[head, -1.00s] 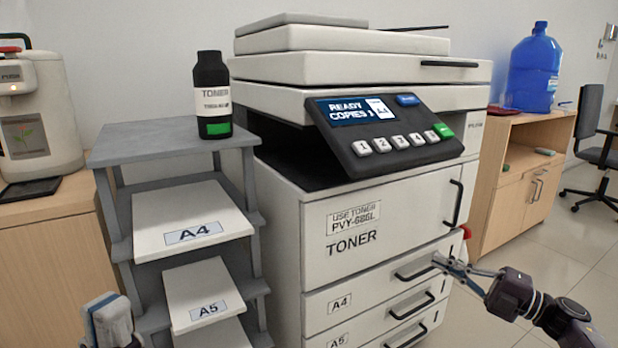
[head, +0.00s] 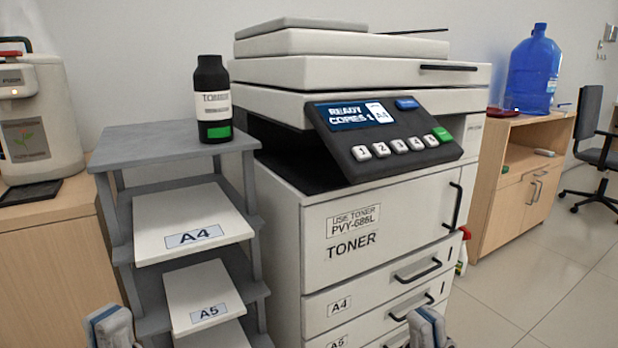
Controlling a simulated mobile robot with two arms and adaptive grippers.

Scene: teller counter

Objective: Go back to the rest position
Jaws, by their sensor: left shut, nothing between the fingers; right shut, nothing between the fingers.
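My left gripper (head: 110,328) shows at the bottom left edge, in front of the grey shelf rack, shut and empty. My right gripper (head: 429,328) shows at the bottom edge, in front of the copier's lower drawers, shut and empty. Both are cut off by the frame's lower edge. They stand at about the same height and touch nothing that I can see. The copier (head: 385,240) stands in the middle, with its toner door and drawers closed. Its screen (head: 350,114) reads "READY COPIES 1 A4".
A black toner bottle (head: 213,100) stands on the grey shelf rack (head: 130,145), above A4 (head: 190,215) and A5 (head: 205,290) paper stacks. A coffee machine (head: 35,115) is at left. A wooden cabinet (head: 520,190) with a blue water bottle (head: 532,70) is at right. Floor is free at lower right.

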